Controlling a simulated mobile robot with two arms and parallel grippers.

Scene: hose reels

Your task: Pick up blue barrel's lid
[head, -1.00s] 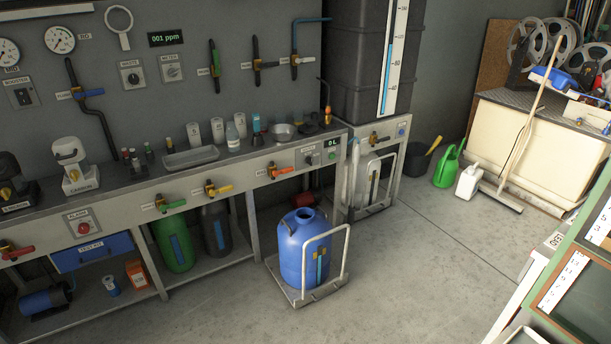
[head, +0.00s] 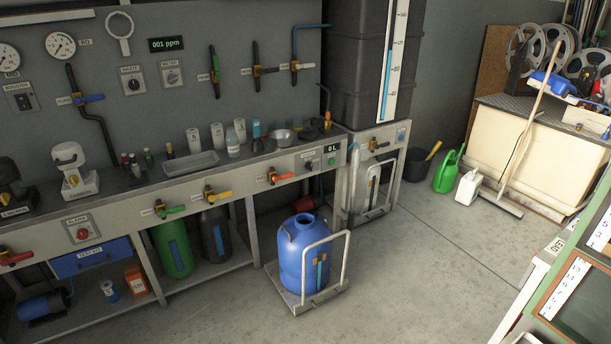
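The blue barrel (head: 304,255) stands upright on a small wheeled trolley (head: 318,304) on the floor, in front of the workbench. Its round neck (head: 305,221) at the top looks open and dark inside. I cannot make out a separate lid for it on the barrel or elsewhere. Neither of my grippers is in the head view.
The workbench (head: 225,177) runs along the wall at the left, with bottles, a tray (head: 190,164) and a metal bowl (head: 283,136) on it. Green (head: 174,249) and dark (head: 215,235) barrels stand beneath. A green-framed board (head: 577,296) is at right. Open floor lies right of the trolley.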

